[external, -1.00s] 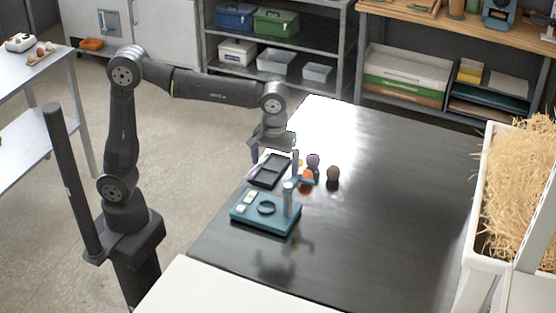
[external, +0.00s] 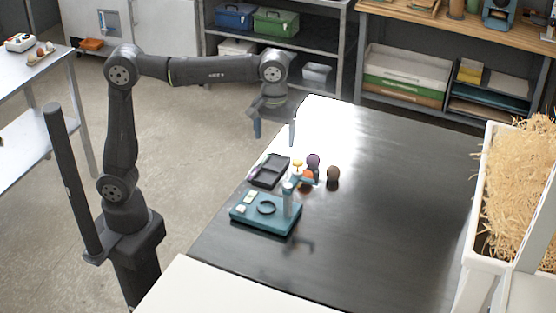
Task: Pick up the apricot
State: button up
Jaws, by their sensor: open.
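A small orange round fruit (external: 308,174), which looks like the apricot, sits in a tight cluster on the dark table. It is partly hidden behind the blue-grey post of the teal device. My gripper (external: 275,131) is open and empty. It points down in the air, above and to the left of the fruit cluster in the picture, well apart from it. A purple round fruit (external: 313,160) is just behind the orange one, and a brown round fruit (external: 333,177) is to its right.
A teal device (external: 265,226) with an upright post (external: 288,200) stands in front of the cluster. A black tray (external: 270,172) is to the left. A small yellow item (external: 297,163) is beside the fruits. The dark table's (external: 400,200) right side is clear.

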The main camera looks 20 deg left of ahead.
jog(key=shift+c, duration=0.4)
jog(key=m+h, duration=0.3)
jog(key=m, duration=1.3)
send_over(304, 171)
jog(key=shift+t, duration=0.3)
jog(key=f, duration=2.1)
jog(key=shift+s+a+f, duration=0.15)
jog(key=shift+s+a, duration=0.05)
jog(key=shift+s, duration=0.1)
jog(key=shift+a+x, duration=0.2)
jog(key=shift+x, duration=1.15)
jog(key=shift+a+x, duration=0.25)
jog(key=shift+x, duration=1.1)
jog(key=shift+w+f, duration=0.1)
jog(key=shift+w, duration=0.05)
